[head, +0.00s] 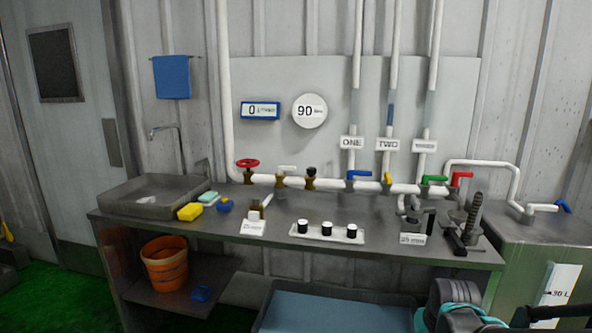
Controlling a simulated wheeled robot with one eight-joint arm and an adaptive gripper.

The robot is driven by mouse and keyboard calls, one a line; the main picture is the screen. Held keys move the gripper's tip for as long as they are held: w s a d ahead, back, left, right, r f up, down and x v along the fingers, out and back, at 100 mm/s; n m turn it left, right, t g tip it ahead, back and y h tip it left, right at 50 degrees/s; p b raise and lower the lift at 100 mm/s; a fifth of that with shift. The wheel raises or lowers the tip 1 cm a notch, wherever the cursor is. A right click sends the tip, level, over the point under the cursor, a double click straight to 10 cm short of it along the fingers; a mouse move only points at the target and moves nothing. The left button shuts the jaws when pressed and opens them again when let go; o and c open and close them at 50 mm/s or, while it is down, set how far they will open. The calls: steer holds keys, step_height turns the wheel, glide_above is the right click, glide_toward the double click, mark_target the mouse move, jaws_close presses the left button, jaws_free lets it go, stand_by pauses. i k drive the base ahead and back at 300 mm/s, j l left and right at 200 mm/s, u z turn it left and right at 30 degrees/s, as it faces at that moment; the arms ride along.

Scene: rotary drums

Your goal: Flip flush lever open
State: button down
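A white pipe runs along the wall above the bench with several coloured valve levers on it. A blue lever (358,174), a yellow lever (387,180), a green lever (434,178) and a red lever (462,175) sit on its right half. A red handwheel (247,163) and a white handle (287,168) sit on its left half. A blue-ended lever (563,205) is at the far right, over the tank. I see no readable flush label, so I cannot tell which lever is the flush lever. Parts of my arm show at the bottom right; my gripper's fingers are not visible.
The grey bench (200,228) holds a sink (150,192), a yellow sponge (190,211), a white strip with black knobs (327,233) and a dark clamp-like tool (465,225). Signs ONE (352,142) and TWO (388,145) hang above. A tank (520,250) stands right.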

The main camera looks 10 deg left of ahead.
mark_target(280, 169)
steer(key=j, duration=1.05)
steer(key=i+j, duration=0.1)
steer(key=j, duration=0.95)
